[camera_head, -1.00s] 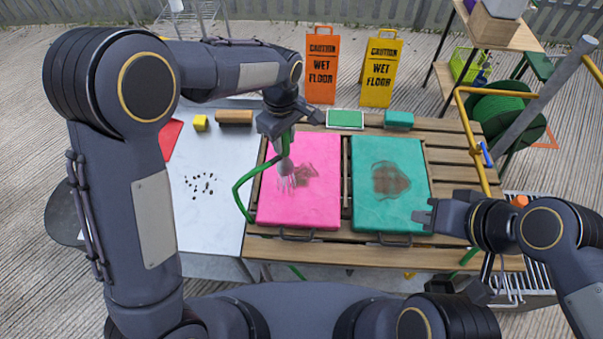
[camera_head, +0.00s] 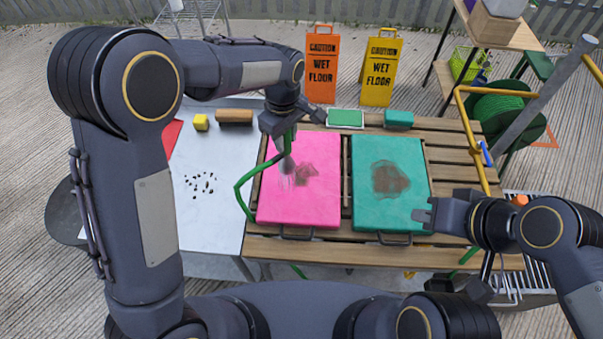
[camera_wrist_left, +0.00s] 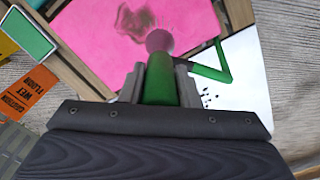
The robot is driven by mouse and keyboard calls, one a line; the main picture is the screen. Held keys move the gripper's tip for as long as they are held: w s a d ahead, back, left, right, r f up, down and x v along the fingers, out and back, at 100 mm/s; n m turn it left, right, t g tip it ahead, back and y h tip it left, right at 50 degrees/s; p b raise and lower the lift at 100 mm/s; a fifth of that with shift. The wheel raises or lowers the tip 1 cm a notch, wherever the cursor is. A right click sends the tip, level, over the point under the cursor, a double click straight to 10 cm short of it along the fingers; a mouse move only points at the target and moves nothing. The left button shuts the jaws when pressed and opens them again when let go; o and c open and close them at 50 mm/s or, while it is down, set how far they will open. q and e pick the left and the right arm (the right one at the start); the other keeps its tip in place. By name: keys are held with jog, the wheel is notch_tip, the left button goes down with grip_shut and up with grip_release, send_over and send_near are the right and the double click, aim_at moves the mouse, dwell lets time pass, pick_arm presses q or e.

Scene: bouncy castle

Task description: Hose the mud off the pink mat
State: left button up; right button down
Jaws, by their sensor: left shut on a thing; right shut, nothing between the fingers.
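The pink mat (camera_head: 315,208) lies on the slatted wooden table, left of the green mat. A brown mud stain (camera_head: 306,175) shows near its middle; it also shows in the left wrist view (camera_wrist_left: 137,22). My left gripper (camera_head: 287,128) is shut on the green hose nozzle (camera_wrist_left: 160,80) above the mat's upper left part. Water spray (camera_head: 287,180) comes from the nozzle's head and falls just left of and on the stain. My right gripper (camera_head: 424,215) is shut and empty at the lower right corner of the green mat.
The green mat (camera_head: 375,215) has its own brown stain. The green hose (camera_head: 240,190) loops along the pink mat's left edge. A yellow rail (camera_head: 476,150) stands at right. Two wet-floor signs (camera_head: 322,65) stand behind. Dark pebbles lie on the white table (camera_head: 215,225).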

pick_arm(q)
jog(key=shift+w+d+p, duration=1)
jog(key=shift+w+d, duration=0.75)
jog(key=shift+d, duration=0.2)
jog(key=w+a, duration=0.2)
jog(key=a, duration=0.1)
jog(key=shift+a, duration=0.25)
dwell(0.6)
dwell(0.8)
jog(key=d+p, duration=0.1)
jog(key=d, duration=0.6)
jog(key=shift+s+d, duration=0.2)
dwell(0.5)
dwell(1.0)
